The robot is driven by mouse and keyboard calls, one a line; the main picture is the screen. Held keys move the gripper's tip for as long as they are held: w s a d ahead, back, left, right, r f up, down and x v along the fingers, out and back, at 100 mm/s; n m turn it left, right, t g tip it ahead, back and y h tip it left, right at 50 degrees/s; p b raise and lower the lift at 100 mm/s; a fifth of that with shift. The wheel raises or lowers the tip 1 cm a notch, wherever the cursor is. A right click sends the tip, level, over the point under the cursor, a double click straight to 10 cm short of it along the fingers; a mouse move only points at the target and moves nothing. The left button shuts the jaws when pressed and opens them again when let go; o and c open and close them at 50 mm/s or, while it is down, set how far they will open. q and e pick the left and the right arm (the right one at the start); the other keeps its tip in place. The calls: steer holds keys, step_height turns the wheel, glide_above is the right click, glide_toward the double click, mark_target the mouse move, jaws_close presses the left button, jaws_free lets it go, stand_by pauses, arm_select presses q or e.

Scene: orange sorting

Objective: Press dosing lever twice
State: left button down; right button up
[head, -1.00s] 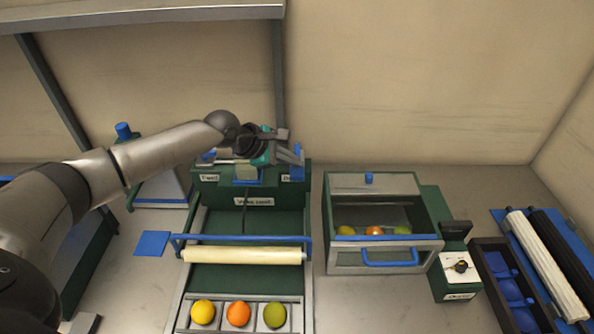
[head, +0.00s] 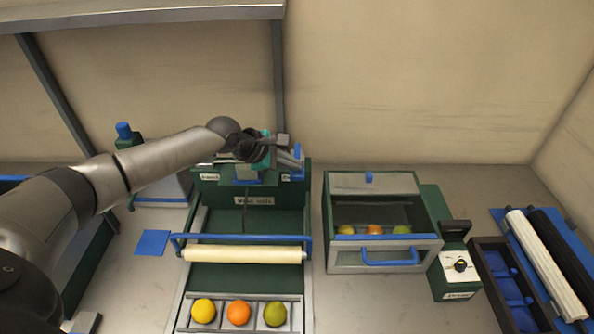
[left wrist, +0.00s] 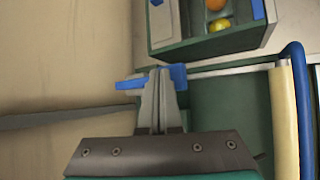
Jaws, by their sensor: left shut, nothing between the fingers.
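The green machine (head: 210,190) stands at the back of the bench with small white labels too blurred to read. A blue lever (head: 298,163), apparently the dosing lever, is at its top right, partly hidden by my gripper. My left gripper (head: 293,158) is shut and empty at this lever. In the left wrist view, the closed fingers (left wrist: 160,76) overlap the blue lever (left wrist: 127,83), which shows on both sides of them. I cannot tell whether they touch. My right gripper is in neither view.
A cream roller (head: 243,255) with a blue bar crosses the machine's front. Below it, a yellow, an orange and a green fruit (head: 275,314) lie in a tray. A drawer box (head: 345,262) with fruit, a knob box (head: 458,268) and a dark bin (head: 488,258) stand right.

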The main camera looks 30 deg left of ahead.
arm_select(q)
steer(key=shift+f+b, duration=0.5)
steer(key=shift+f, duration=0.8)
stand_by(1.1)
steer(key=shift+r, duration=0.1)
steer(key=shift+r+p, duration=1.8)
steer(key=shift+p, duration=0.8)
step_height(320, 180, up, 3)
steer(key=p, duration=0.3)
steer(key=shift+f, duration=0.15)
steer(key=shift+r+p, duration=0.4)
steer(key=shift+r, duration=0.8)
steer(key=shift+f, duration=0.1)
